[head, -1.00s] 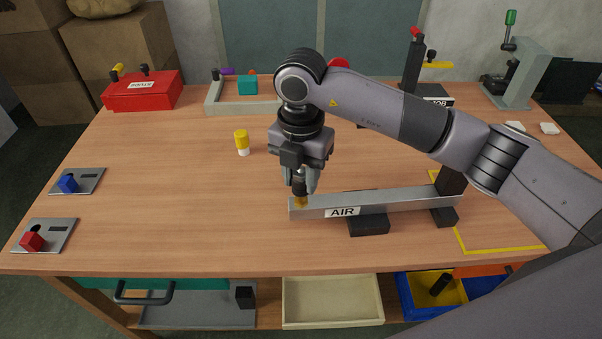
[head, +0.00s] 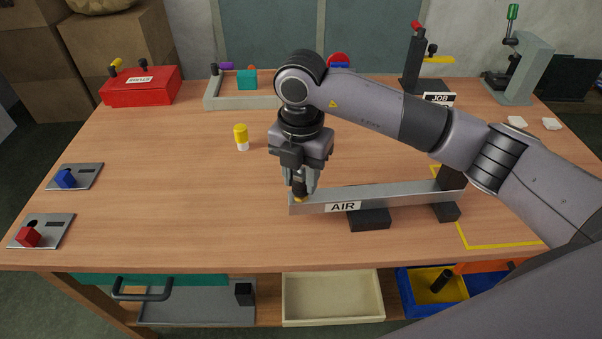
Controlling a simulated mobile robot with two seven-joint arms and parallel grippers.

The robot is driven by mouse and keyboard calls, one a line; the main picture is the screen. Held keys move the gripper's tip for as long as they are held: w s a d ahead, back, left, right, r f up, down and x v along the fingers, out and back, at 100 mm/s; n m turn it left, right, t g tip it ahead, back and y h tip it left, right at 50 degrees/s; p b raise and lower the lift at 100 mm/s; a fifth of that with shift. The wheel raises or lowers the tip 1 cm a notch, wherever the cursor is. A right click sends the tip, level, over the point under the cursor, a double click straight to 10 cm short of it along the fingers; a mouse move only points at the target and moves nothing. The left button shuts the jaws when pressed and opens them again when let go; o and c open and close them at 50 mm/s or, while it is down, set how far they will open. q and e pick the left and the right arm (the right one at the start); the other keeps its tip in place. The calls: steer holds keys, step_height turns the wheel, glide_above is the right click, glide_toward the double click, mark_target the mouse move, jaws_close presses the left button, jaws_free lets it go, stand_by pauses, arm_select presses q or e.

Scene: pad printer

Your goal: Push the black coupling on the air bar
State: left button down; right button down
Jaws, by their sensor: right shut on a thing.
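The air bar (head: 400,196) is a long grey bar with a white "AIR" label, standing on dark feet at the front right of the table. My right gripper (head: 300,186) points down over the bar's left end. It is shut on the black coupling (head: 299,188), which is upright and mostly hidden between the fingers. A bit of brass-yellow fitting (head: 299,199) shows just below the coupling at the bar's end. The coupling appears to meet this fitting; how far it is seated on it I cannot tell. My left gripper is out of view.
A yellow-and-white bottle (head: 241,137) stands left of my right arm. Plates with a blue block (head: 64,178) and a red block (head: 28,237) lie at the left edge. A red box (head: 142,87) and grey tray (head: 240,104) stand at the back. The middle left is clear.

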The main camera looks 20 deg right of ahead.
steer(key=shift+f+b, duration=0.35)
steer(key=shift+f, duration=0.15)
steer(key=c, duration=0.7)
jaws_free()
steer(key=shift+f, duration=0.1)
steer(key=shift+o, duration=0.2)
